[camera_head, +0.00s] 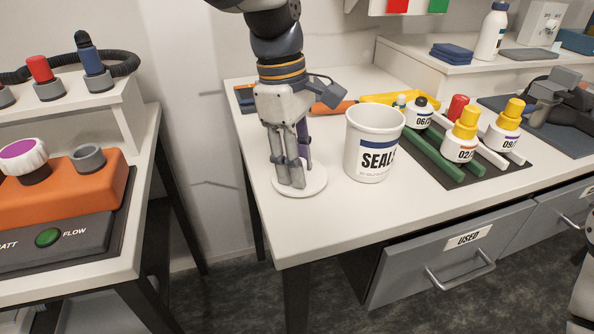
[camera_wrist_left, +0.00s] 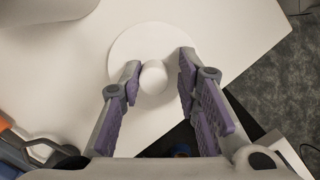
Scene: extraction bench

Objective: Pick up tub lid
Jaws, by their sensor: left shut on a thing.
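The tub lid is a white round disc (camera_head: 313,187) with a ball-shaped knob (camera_wrist_left: 153,76), low over the bench's front left corner. My left gripper (camera_head: 293,178) points down over it and is shut on the lid by its knob. The lid also shows in the left wrist view (camera_wrist_left: 150,35). I cannot tell whether it touches the bench. The open white tub (camera_head: 365,150) with a "SEALS" label stands upright just right of the lid, apart from it.
Small bottles with yellow caps (camera_head: 462,135) stand on a dark mat with green and white bars (camera_head: 433,155) to the right. An orange-handled tool (camera_head: 335,107) lies behind the tub. A "USED" drawer (camera_head: 450,250) is below. The bench's front left corner (camera_head: 285,240) is bare.

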